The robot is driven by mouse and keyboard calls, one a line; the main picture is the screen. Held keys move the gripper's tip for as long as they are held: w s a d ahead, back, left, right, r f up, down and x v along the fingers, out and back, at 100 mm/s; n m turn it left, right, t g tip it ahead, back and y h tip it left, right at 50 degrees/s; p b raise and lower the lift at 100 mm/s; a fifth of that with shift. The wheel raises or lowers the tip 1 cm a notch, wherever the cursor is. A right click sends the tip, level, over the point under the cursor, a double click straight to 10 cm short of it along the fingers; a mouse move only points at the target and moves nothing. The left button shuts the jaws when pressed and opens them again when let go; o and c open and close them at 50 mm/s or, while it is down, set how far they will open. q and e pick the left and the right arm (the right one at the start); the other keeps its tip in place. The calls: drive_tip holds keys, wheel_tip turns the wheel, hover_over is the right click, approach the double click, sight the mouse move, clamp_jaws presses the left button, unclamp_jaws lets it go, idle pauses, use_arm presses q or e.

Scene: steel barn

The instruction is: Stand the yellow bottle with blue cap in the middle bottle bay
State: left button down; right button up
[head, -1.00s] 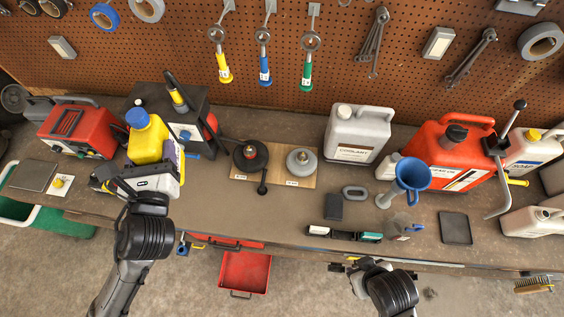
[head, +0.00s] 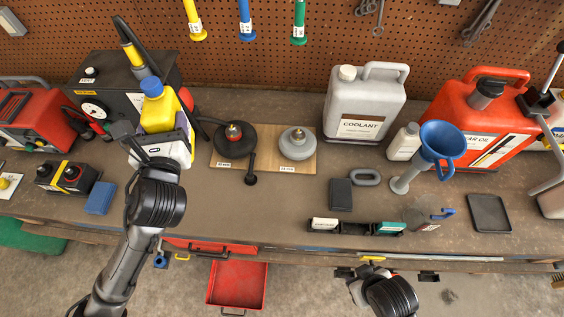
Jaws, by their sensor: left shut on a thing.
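The yellow bottle with blue cap (head: 157,110) is upright in the left part of the head view, in front of a black box. My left gripper (head: 157,128) is shut on it. The pale hand hides the bottle's lower part, so I cannot tell whether its base touches the bench. My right gripper (head: 374,272) is low at the bench's front edge, seen from behind; its fingers are not clear. I cannot make out a middle bottle bay with certainty.
The black box (head: 130,90) stands behind the bottle. A wooden board (head: 265,157) with two round pieces is to the right. A coolant jug (head: 362,108), blue funnel (head: 440,142) and red can (head: 490,120) stand farther right.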

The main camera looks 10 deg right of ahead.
use_arm(q)
drive_tip(key=shift+w+d+f+m+h+b, duration=0.85)
drive_tip(key=shift+w+d+f, duration=0.9)
drive_tip(key=shift+f, duration=2.2)
drive_tip(key=shift+w+d+f+m+h+b, duration=0.55)
drive_tip(key=shift+w+d+f+h+b, duration=0.55)
drive_tip(key=shift+w+f, duration=1.95)
drive_tip(key=w+a+f+b, duration=0.1)
drive_tip(key=a+f+b, duration=0.1)
drive_tip(key=a+f, duration=0.9)
drive_tip(key=shift+f+g, duration=0.4)
drive_tip(key=shift+f, duration=0.55)
use_arm(e)
wheel_tip(320, 180, down, 8)
drive_tip(key=shift+a, duration=0.15)
use_arm(q)
drive_tip(key=shift+f+b, duration=0.1)
drive_tip(key=shift+b, duration=0.2)
use_arm(e)
drive_tip(key=shift+f, duration=0.1)
use_arm(q)
drive_tip(key=c, duration=0.7)
unclamp_jaws()
drive_tip(key=shift+f, duration=0.2)
drive_tip(key=shift+c, duration=0.2)
drive_tip(key=o, duration=0.5)
drive_tip(key=shift+w, duration=0.1)
drive_tip(key=shift+c, duration=0.2)
